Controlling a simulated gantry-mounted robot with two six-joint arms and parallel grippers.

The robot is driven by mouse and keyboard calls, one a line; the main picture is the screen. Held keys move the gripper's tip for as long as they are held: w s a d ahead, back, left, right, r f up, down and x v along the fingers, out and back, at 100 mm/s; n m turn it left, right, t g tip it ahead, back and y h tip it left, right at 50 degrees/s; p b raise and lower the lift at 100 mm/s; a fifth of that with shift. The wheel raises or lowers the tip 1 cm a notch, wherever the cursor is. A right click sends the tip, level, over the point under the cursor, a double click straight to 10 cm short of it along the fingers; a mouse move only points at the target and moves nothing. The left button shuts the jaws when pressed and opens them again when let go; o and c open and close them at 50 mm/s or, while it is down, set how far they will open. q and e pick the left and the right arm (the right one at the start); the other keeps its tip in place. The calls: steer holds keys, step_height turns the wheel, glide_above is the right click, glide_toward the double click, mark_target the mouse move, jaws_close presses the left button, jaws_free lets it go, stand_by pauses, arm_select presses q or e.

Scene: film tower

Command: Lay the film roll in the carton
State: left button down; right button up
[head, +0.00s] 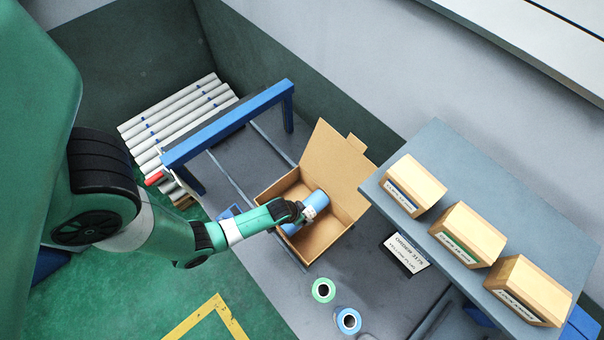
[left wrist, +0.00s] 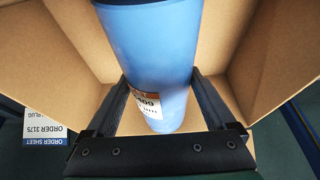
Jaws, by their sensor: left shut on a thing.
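A blue film roll (head: 317,200) with a white label is inside the outline of the open cardboard carton (head: 327,247) in the head view. My left gripper (head: 298,211) is shut on the roll, crossing its middle from the left. In the left wrist view the blue roll (left wrist: 150,50) lies between the two black fingers of my left gripper (left wrist: 160,95), with carton walls (left wrist: 55,45) on both sides. The carton's lid stands open at the back. I cannot tell whether the roll touches the carton floor. My right gripper is not in view.
A green-edged roll (head: 323,290) and a blue-edged roll (head: 348,320) stand in front of the carton. An order card (head: 406,254) lies to its right. A raised shelf (head: 437,150) holds three boxes. A blue rail (head: 225,125) stands behind left, near white tubes (head: 175,120).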

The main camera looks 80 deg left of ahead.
arm_select(q)
steer(key=shift+f, duration=0.25)
jaws_free()
steer(key=p+v, duration=0.1)
steer(key=v, duration=0.1)
steer(key=p+v, duration=0.2)
steer(key=v, duration=0.1)
steer(key=p+v, duration=0.1)
steer(key=v, duration=0.2)
steer(key=shift+w+a+r, duration=0.1)
steer(key=shift+w+a, duration=0.1)
steer(key=shift+w, duration=0.15)
steer(key=shift+s+d+r+p, duration=0.15)
steer(key=shift+s+r+p, duration=0.15)
steer(key=shift+p, duration=0.3)
